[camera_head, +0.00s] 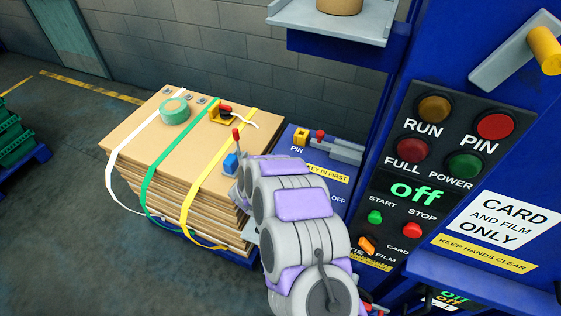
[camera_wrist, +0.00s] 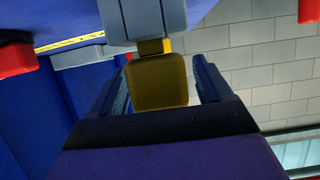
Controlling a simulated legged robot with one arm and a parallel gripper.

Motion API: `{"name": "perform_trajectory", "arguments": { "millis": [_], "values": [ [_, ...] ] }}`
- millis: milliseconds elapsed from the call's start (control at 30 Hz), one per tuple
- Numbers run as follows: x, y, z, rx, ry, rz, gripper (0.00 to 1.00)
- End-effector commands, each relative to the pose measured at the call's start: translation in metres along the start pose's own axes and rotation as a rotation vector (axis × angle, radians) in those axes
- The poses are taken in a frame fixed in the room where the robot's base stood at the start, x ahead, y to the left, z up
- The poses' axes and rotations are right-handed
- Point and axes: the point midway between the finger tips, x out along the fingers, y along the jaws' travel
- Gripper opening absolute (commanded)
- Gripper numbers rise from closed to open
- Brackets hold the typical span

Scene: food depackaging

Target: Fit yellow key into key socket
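The yellow key (camera_wrist: 157,82) shows in the wrist view as a broad, square-edged yellow head with a narrow neck. My gripper (camera_wrist: 162,66) has one dark finger on each side of the key's head and looks shut on it. The neck meets a grey block (camera_wrist: 145,18), which may be the key socket. I cannot tell how deep the neck sits in it. In the head view my purple and grey arm hides my gripper, the key and that block. A yellow "KEY IN FIRST" label (camera_head: 328,172) is partly visible on the blue machine beside my arm.
A red knob (camera_head: 320,134) and a yellow part (camera_head: 300,137) by "PIN" stand behind my arm. The control panel (camera_head: 410,190) is close on the right; its display reads "off".

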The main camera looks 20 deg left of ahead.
Motion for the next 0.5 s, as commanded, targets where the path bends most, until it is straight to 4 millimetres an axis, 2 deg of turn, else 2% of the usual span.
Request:
{"name": "perform_trajectory", "arguments": {
  "millis": [333,500],
  "values": [
    [-0.002,0.0,0.0,0.0,-0.001,0.0,0.85],
    [-0.017,-0.001,0.003,-0.003,-0.005,-0.002,0.85]
  ]
}}
